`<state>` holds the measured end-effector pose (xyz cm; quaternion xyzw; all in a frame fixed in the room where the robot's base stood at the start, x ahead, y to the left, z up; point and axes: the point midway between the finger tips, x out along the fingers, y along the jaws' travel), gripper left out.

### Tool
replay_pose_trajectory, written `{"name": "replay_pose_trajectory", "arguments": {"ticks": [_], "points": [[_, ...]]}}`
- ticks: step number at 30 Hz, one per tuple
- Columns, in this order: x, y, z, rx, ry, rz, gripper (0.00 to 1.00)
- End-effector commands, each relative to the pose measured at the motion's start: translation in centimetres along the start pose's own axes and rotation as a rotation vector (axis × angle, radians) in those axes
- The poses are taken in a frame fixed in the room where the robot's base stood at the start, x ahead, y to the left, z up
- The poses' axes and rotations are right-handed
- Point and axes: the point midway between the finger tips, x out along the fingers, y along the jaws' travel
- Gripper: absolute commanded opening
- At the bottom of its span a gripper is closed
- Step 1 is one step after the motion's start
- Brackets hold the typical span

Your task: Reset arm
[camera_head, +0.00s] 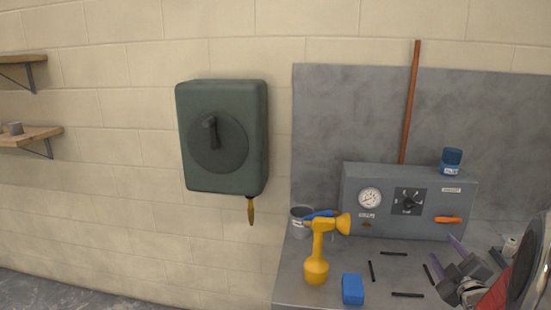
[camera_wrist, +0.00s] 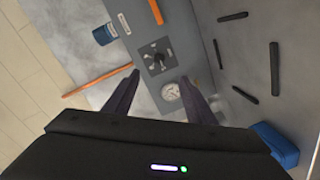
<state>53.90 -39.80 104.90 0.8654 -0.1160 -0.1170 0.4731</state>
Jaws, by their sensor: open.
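My gripper (camera_head: 464,257) is at the lower right of the head view, above the grey workbench, with its two purple fingers apart and nothing between them. In the wrist view the two dark fingers (camera_wrist: 160,88) are also spread and empty. Behind them is the grey control box (camera_head: 410,227), which has a round gauge (camera_head: 369,198) and a dark rotary knob (camera_head: 408,202). The gauge (camera_wrist: 171,92) and knob (camera_wrist: 155,57) show between and beyond the fingers in the wrist view. No touch between gripper and box is visible.
A yellow tool (camera_head: 318,250), a blue block (camera_head: 352,289), a grey tub (camera_head: 298,222) and several black rods (camera_head: 408,295) are on the workbench (camera_head: 292,285). A green wall box (camera_head: 222,137) hangs at left.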

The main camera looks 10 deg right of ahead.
Motion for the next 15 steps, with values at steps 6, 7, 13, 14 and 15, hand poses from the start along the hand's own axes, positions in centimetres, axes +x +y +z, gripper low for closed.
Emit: {"name": "replay_pose_trajectory", "arguments": {"ticks": [6,7,13,14,15], "points": [[-0.1,-0.1,-3.3,0.047,-0.057,-0.044,0.5],[-0.2,-0.1,-4.0,0.056,-0.068,-0.053,0.5],[-1.7,-0.9,-8.0,0.142,-0.156,-0.113,0.5],[-2.0,-1.1,-8.6,0.154,-0.169,-0.123,0.5],[-2.4,-1.3,-9.3,0.174,-0.186,-0.134,0.5]]}}
